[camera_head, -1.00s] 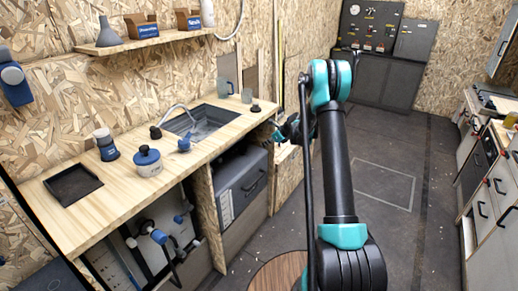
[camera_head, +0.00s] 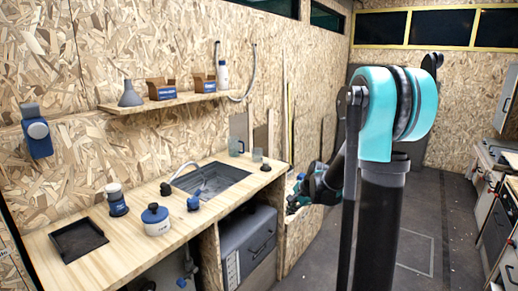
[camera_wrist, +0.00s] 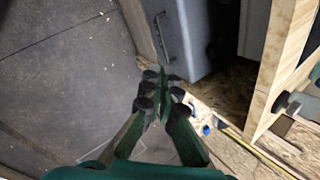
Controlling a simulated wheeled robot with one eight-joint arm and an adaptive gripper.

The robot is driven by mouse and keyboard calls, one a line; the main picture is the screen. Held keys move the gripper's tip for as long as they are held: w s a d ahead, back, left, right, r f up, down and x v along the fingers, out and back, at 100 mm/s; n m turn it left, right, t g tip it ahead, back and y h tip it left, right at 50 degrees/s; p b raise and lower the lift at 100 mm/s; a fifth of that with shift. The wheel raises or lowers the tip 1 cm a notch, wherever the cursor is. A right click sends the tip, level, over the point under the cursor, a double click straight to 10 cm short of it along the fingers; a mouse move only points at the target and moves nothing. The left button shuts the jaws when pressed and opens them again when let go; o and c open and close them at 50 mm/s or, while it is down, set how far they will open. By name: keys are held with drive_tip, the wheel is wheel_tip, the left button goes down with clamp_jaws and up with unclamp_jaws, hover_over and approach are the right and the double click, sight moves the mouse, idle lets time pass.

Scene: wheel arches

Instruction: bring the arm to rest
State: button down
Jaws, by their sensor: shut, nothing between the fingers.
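My arm rises tall on the right of the head view, with a teal joint at its top. My gripper (camera_head: 297,201) hangs beyond the right end of the wooden counter (camera_head: 120,222), partly hidden by my own arm. In the wrist view my gripper (camera_wrist: 163,84) points down with its fingers together and nothing between them. It is above the dark floor (camera_wrist: 65,65), close to a grey box (camera_wrist: 185,35) under the counter. I cannot tell whether it touches anything.
The counter carries a sink (camera_head: 212,182), a black tray (camera_head: 78,240), a white and blue pot (camera_head: 156,222) and a dark blue bottle (camera_head: 117,203). A wall shelf (camera_head: 170,102) holds a funnel and small boxes. Cabinets (camera_head: 500,215) line the right. The floor between is clear.

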drive_tip(key=s+d+f+n+h, duration=0.1)
drive_tip(key=s+n, duration=0.5)
drive_tip(key=s, duration=0.8)
drive_tip(key=s+d+f+n+h, duration=0.2)
drive_tip(key=s+d+n, duration=0.3)
drive_tip(key=s, duration=0.9)
drive_tip(key=shift+s+n+h, duration=0.2)
drive_tip(key=shift+n+h, duration=0.2)
drive_tip(key=shift+n, duration=0.6)
drive_tip(key=shift+d, duration=0.1)
